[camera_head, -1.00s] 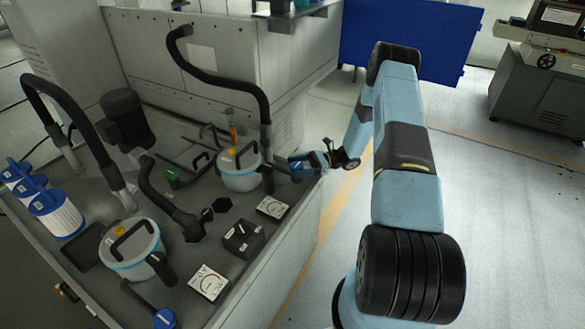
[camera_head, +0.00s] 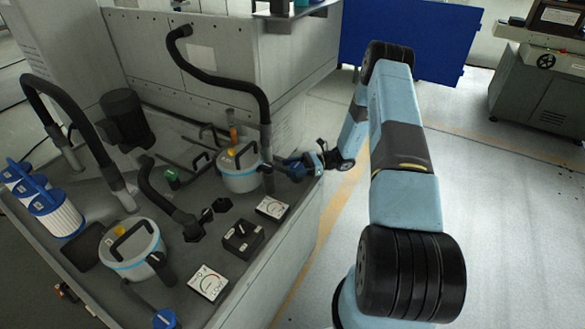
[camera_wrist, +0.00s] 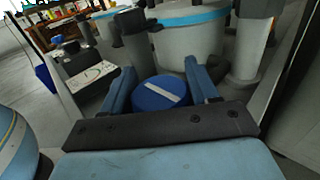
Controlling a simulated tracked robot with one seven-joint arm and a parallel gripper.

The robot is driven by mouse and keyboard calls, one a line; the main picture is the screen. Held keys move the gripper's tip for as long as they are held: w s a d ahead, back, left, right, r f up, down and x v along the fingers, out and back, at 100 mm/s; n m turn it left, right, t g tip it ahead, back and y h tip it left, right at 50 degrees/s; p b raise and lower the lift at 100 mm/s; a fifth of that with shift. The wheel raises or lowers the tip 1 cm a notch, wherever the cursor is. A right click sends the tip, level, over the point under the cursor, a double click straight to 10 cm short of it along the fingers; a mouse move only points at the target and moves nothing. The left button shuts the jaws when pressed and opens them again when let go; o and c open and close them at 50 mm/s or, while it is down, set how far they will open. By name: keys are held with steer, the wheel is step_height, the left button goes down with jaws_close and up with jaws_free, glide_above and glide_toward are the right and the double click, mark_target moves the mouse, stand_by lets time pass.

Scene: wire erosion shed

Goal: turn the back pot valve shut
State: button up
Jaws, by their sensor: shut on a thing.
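The back pot (camera_head: 240,178) is a white pot with a blue band and a dark lid handle, standing at the far end of the bench. Its top is cropped in the wrist view (camera_wrist: 190,45). The back pot valve (camera_wrist: 160,93) is a round blue knob with a white stripe, in front of the pot. The stripe slants from upper left to lower right in the wrist view. My gripper (camera_wrist: 163,90) is shut on the knob, one blue finger on each side. In the head view my gripper (camera_head: 303,165) is at the bench's right edge, and the knob is mostly hidden.
A second pot (camera_head: 130,255) stands nearer, with another blue knob (camera_head: 165,319) in front. Two gauges (camera_head: 272,207) (camera_head: 208,283) and a black switch box (camera_head: 243,239) lie along the bench edge. A black hose (camera_head: 230,80) rises beside the back pot. Open floor lies right.

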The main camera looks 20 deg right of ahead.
steer(key=shift+c, duration=1)
